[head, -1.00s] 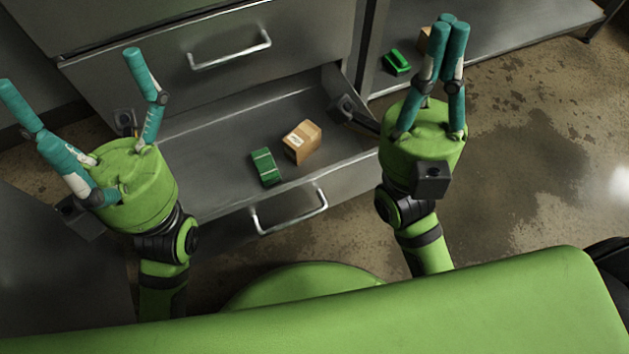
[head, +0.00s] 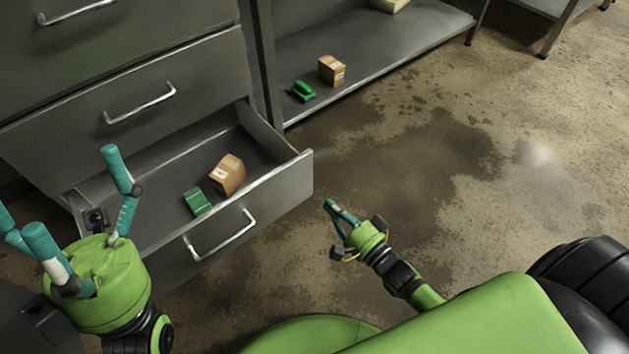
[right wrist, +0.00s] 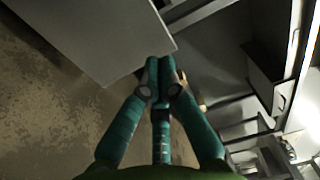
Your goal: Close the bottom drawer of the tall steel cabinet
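The bottom drawer (head: 282,190) of the tall steel cabinet (head: 60,130) is pulled out, with a bar handle (head: 222,237) on its front. A brown box (head: 228,174) and a green item (head: 198,201) lie inside. My right gripper (head: 333,206) is off the drawer's right front corner, apart from it in the head view, with its fingers together and empty. The right wrist view shows the fingertips (right wrist: 160,66) together near the edge of a grey panel (right wrist: 100,35), likely the drawer front; contact is unclear. My left gripper (head: 72,192) is open and empty at the drawer's left end.
A steel shelf unit (head: 370,62) stands right of the cabinet, with a green stapler-like object (head: 302,91) and a small box (head: 331,70) on its lower shelf. The upper drawer (head: 140,100) is shut. The stained floor (head: 450,180) to the right is open.

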